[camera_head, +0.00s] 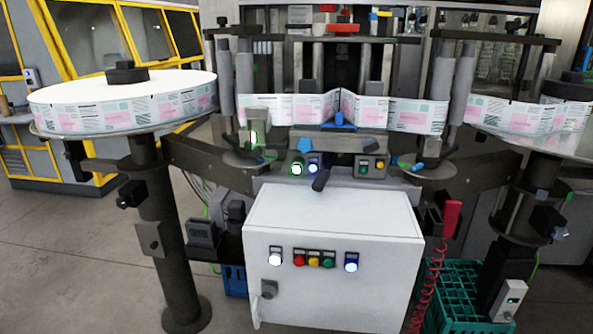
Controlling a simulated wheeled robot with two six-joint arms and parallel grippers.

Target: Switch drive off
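A white control cabinet (335,225) stands at the front centre. Its front carries a lit white button (275,259), a small row of red, yellow and green buttons (314,259), and a lit blue button (351,263). A dark switch or latch (269,289) sits low on its left side. Above the cabinet, the labeller has a lit button with a green surround (296,169), a lit blue-white one (313,165), and a small box with green and yellow buttons (372,167). I cannot read which control is the drive's. Neither of my grippers is in view.
A large label reel (124,112) lies on the left stand, another (525,117) at right. A printed label web (413,115) runs between them. A black handle (321,180) juts out above the cabinet. A red coiled hose (428,290) and green crate (459,293) are at right.

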